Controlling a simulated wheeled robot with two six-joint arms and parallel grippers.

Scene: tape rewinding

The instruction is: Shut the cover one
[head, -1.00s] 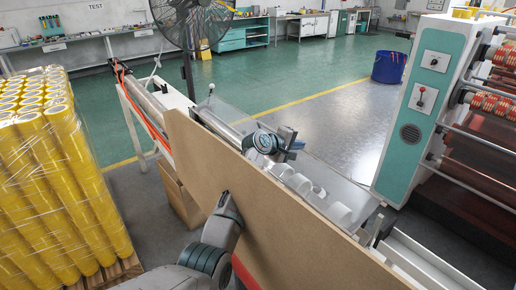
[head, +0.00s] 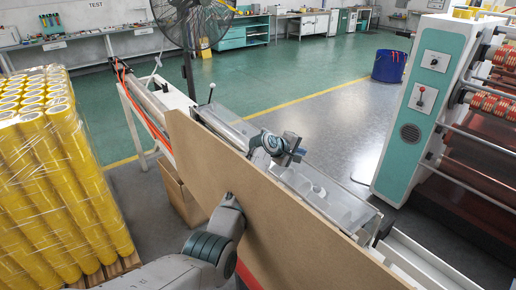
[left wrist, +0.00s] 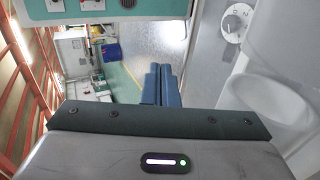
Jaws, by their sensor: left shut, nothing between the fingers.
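The cover (head: 350,212), a clear panel, lies low and nearly flat over the long machine bed in the head view. Pale rolls show dimly through it. I cannot tell whether its edge is fully seated. My left gripper (head: 299,152) is just above the middle of the cover, shut and empty; any contact is unclear. In the left wrist view its blue fingers (left wrist: 162,84) are together, with a white rounded shape, seemingly a roll, at the right. My right gripper is not in view.
A brown board (head: 275,220) stands along the near side of the machine. Wrapped yellow rolls (head: 50,180) are stacked at left. A teal machine (head: 418,110) stands at right, a blue bin (head: 388,66) behind it.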

